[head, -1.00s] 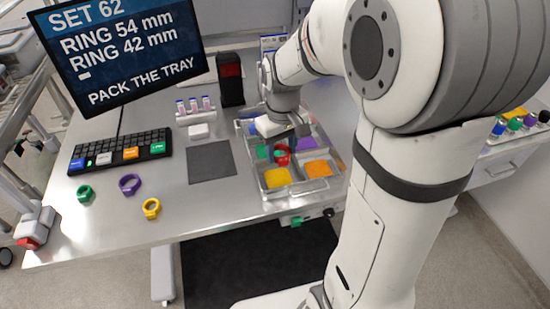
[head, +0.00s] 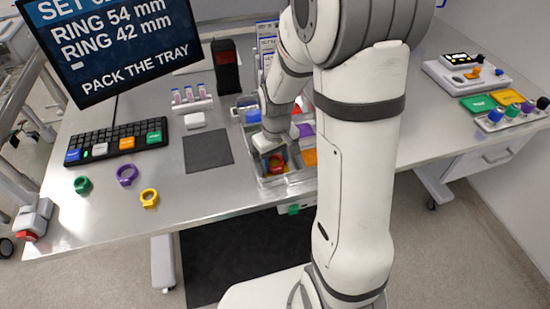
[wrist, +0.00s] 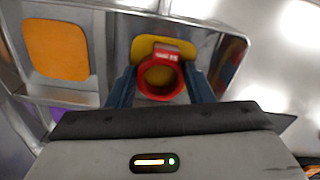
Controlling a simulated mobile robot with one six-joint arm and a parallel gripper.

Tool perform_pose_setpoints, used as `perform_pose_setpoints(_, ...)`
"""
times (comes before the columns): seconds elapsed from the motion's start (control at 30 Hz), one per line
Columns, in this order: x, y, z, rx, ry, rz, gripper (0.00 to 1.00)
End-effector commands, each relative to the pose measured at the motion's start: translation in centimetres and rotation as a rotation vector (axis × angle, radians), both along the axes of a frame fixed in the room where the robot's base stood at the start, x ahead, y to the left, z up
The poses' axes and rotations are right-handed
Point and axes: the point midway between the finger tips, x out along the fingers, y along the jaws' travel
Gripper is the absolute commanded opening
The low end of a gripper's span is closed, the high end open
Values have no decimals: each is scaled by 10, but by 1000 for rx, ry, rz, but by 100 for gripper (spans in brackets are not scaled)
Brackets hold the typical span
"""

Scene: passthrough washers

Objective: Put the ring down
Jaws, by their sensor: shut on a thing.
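A red ring (wrist: 158,75) is between the two blue fingers of my gripper (wrist: 160,86), which is shut on it. In the head view the red ring (head: 277,163) shows just below my gripper (head: 273,152). The ring is over the front-left compartment of the divided tray (head: 262,181). A yellow pad (wrist: 145,46) lies in that compartment, behind the ring in the wrist view. I cannot tell whether the ring touches the pad. My arm hides part of the tray.
An orange pad (wrist: 57,50) lies in the neighbouring compartment, past a metal divider. Green (head: 82,185), purple (head: 127,174) and yellow (head: 149,198) rings lie on the table's left side. A dark mat (head: 207,150) lies left of the tray. A keyboard (head: 116,146) is farther left.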

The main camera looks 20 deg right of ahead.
Motion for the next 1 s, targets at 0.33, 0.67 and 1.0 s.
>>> perform_pose_setpoints(0.33,0,-1,-3,0,0,-1,55)
perform_pose_setpoints(0.67,0,-1,-3,0,0,-2,68)
perform_pose_setpoints(1.0,1,-1,29,0,-6,-3,68)
